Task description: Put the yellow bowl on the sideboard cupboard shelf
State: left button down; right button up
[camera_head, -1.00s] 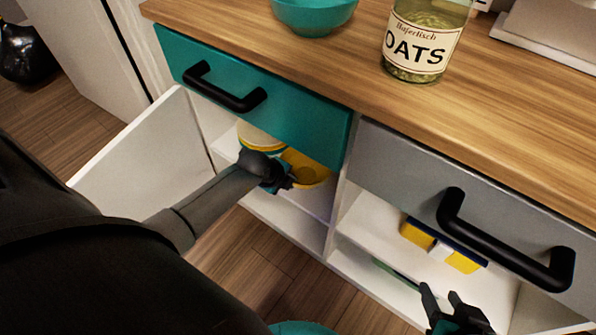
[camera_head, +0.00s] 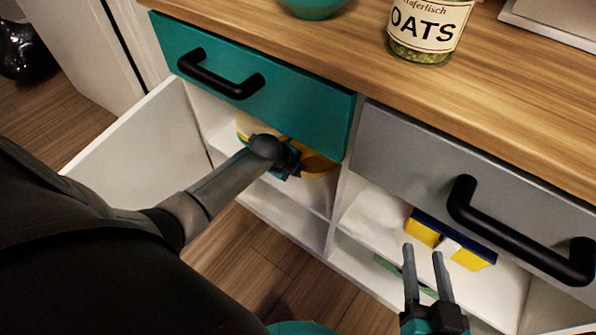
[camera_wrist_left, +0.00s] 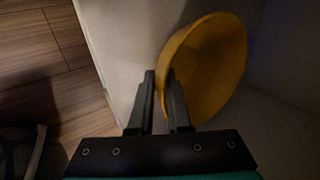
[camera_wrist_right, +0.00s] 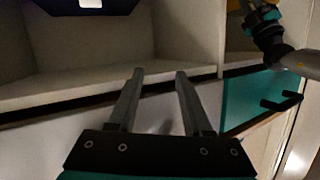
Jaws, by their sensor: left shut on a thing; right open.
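The yellow bowl (camera_head: 316,163) is inside the left cupboard section, under the teal drawer. It also shows in the left wrist view (camera_wrist_left: 212,65), tilted, with its rim between the fingers. My left gripper (camera_wrist_left: 165,90) is shut on the bowl's rim; in the head view it (camera_head: 292,163) is partly hidden by its arm. The cupboard shelf (camera_head: 225,143) lies under the bowl; I cannot tell whether they touch. My right gripper (camera_head: 422,255) is open and empty in front of the right section; it also shows in the right wrist view (camera_wrist_right: 160,75).
The cupboard door (camera_head: 145,150) stands open at the left. A yellow and white container (camera_head: 247,127) is behind my left gripper. A blue and yellow box (camera_head: 450,240) lies on the right shelf. The teal drawer (camera_head: 250,85) and grey drawer (camera_head: 410,160) are shut, with protruding black handles.

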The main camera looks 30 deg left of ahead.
pick_arm(q)
jog(key=shift+w, duration=0.1)
dwell(0.3)
jog(key=c, duration=0.9)
grip_release()
jog(key=shift+f, duration=0.15)
jog(key=shift+o, duration=0.2)
